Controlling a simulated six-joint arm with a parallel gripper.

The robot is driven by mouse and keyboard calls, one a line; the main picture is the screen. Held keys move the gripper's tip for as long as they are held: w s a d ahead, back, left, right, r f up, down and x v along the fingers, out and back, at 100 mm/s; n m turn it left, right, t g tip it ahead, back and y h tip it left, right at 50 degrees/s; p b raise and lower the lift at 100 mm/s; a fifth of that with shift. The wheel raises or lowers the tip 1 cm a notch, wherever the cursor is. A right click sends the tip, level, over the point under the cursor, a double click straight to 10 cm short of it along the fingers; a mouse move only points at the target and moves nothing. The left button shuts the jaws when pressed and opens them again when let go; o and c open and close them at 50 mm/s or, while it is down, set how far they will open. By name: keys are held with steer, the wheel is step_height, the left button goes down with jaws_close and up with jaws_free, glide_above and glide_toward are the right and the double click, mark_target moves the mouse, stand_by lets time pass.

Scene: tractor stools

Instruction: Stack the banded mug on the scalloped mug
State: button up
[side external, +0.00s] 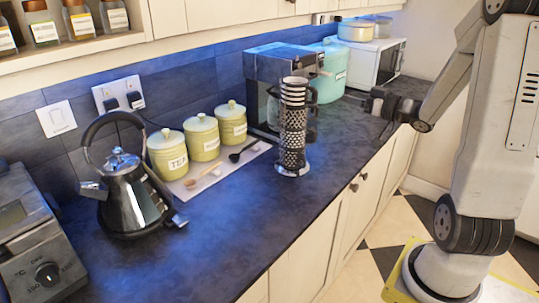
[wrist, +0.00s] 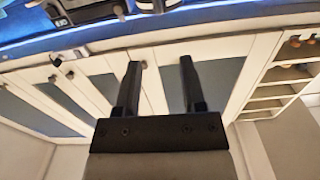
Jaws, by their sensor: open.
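A tall, narrow stack of black-and-white mugs stands upright on the dark counter in the side view. The banded mug (side external: 294,91) is at the top, with dark and light horizontal stripes. Below it is the black-and-white patterned part, which looks like the scalloped mug (side external: 292,140). Where one mug ends and another begins is hard to tell. My gripper (side external: 374,103) is to the right of the stack, apart from it, near the counter's front edge. In the wrist view my gripper (wrist: 160,76) shows two separated fingers with nothing between them.
A coffee machine (side external: 277,70) stands close behind the stack. Yellow canisters (side external: 203,137) on a pale board, a kettle (side external: 128,195) and a toaster oven (side external: 35,245) are to the left. A teal container (side external: 329,75) is behind. The front counter (side external: 235,225) is clear.

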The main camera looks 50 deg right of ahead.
steer(key=w+a+f+m+g+h, duration=0.1)
steer(key=w+a+f+g+h, duration=0.2)
steer(key=w+a+f+g, duration=0.5)
steer(key=s+a+f+g+y, duration=0.1)
steer(key=s+a+f+g, duration=0.1)
steer(key=s+a, duration=0.2)
steer(key=s+a+f+n+g+y, duration=0.1)
steer(key=s+a+f+g, duration=0.2)
steer(key=a, duration=0.5)
steer(key=s+a+f+g+y, duration=0.1)
steer(key=s+a+f+g, duration=0.1)
steer(key=s+a, duration=0.3)
steer(key=shift+s+a+f, duration=0.2)
steer(key=shift+a+f, duration=0.4)
steer(key=shift+f, duration=0.15)
